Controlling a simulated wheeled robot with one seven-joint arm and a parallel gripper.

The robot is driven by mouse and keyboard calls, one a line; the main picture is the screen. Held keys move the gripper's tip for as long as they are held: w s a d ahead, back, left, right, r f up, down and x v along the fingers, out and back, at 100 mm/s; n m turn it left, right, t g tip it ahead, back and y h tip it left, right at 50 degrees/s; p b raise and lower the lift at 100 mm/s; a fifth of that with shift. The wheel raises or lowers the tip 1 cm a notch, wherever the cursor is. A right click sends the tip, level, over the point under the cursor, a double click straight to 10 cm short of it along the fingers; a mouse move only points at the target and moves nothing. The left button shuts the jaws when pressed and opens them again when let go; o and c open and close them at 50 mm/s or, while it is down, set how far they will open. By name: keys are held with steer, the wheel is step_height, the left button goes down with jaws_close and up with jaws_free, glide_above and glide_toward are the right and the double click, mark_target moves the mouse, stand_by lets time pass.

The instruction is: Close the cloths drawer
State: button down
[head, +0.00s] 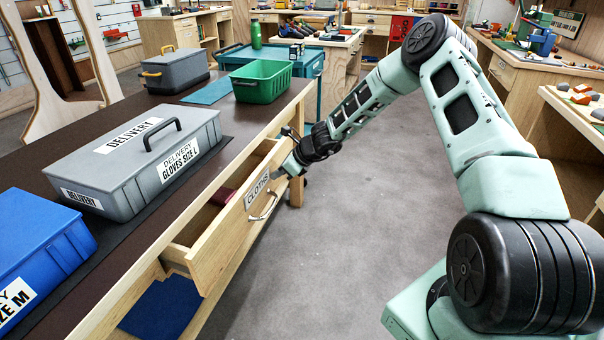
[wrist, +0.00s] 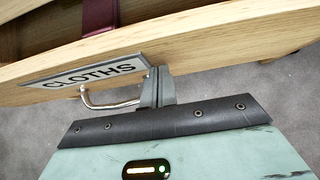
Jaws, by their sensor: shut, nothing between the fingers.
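The cloths drawer (head: 228,243) is a light wooden drawer pulled out from the bench in the head view. Its front carries a grey CLOTHS label (head: 257,189) and a metal bar handle (head: 264,207). A dark red item (head: 222,196) lies inside it. In the wrist view the drawer front (wrist: 215,48) runs across the top, with the handle (wrist: 107,100) to the left of my gripper. My gripper (wrist: 158,75) is shut and empty, its fingertips at the drawer front beside the label's right end. I cannot tell whether they touch it. In the head view my gripper (head: 287,169) is partly hidden.
A grey DELIVERY GLOVES SIZE L case (head: 125,180) and a blue case (head: 40,240) stand on the bench top. A green crate (head: 262,80) stands at its far end. The grey floor (head: 350,240) right of the drawer is clear.

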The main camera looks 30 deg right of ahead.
mark_target(259, 169)
steer(key=w+a+p, duration=0.1)
steer(key=w+a, duration=0.1)
steer(key=w+a+p, duration=0.1)
steer(key=w+a, duration=0.1)
steer(key=w, duration=0.1)
steer(key=shift+w+a+p, duration=0.1)
steer(key=shift+w+p, duration=0.15)
steer(key=shift+p, duration=0.1)
steer(key=shift+s, duration=0.1)
